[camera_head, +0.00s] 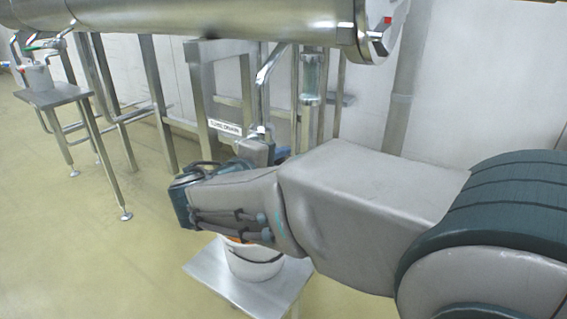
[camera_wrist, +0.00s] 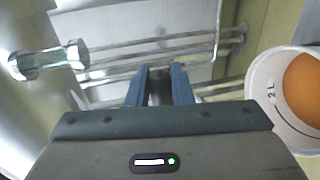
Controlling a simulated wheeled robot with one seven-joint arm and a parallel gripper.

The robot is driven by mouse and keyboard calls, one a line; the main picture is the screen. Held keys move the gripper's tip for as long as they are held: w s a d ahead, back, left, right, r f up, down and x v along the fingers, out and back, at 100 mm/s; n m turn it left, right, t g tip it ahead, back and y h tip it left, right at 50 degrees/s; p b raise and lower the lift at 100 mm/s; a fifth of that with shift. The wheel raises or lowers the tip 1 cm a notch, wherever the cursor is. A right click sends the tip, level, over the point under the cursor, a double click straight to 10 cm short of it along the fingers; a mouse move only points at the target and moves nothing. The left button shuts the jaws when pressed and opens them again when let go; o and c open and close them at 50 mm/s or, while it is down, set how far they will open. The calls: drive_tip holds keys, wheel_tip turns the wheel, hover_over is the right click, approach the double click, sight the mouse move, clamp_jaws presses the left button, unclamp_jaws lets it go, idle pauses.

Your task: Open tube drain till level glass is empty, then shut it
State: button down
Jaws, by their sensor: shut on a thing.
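My gripper (camera_wrist: 161,72) shows two blue fingers shut on a small grey metal part between them, which looks like the drain's handle (camera_wrist: 160,88). Its shape and turn are mostly hidden. In the head view my wrist covers the fingertips, close below the "TUBE DRAIN" label (camera_head: 225,127). The level glass (camera_head: 312,75) is a short clear tube with metal ends below the big steel tube. It also shows in the wrist view (camera_wrist: 50,60), pale greenish; I see no clear liquid line. A white bucket (camera_head: 254,264) with orange liquid (camera_wrist: 303,85) stands below my wrist.
The bucket stands on a low steel stand (camera_head: 215,283). The big steel tube (camera_head: 220,18) runs above my arm. Steel frame legs and rails (camera_head: 198,95) stand behind. A small steel table (camera_head: 55,95) is at far left. The floor at left is clear.

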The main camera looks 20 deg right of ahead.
drive_tip(key=shift+f, duration=0.1)
idle(0.3)
drive_tip(key=c, duration=1.3)
unclamp_jaws()
drive_tip(key=shift+c, duration=0.2)
drive_tip(key=shift+a, duration=0.1)
drive_tip(key=p+v, duration=0.4)
drive_tip(key=v, duration=0.9)
drive_tip(key=shift+s+a, duration=0.2)
drive_tip(key=shift+s, duration=0.15)
drive_tip(key=shift+r, duration=0.25)
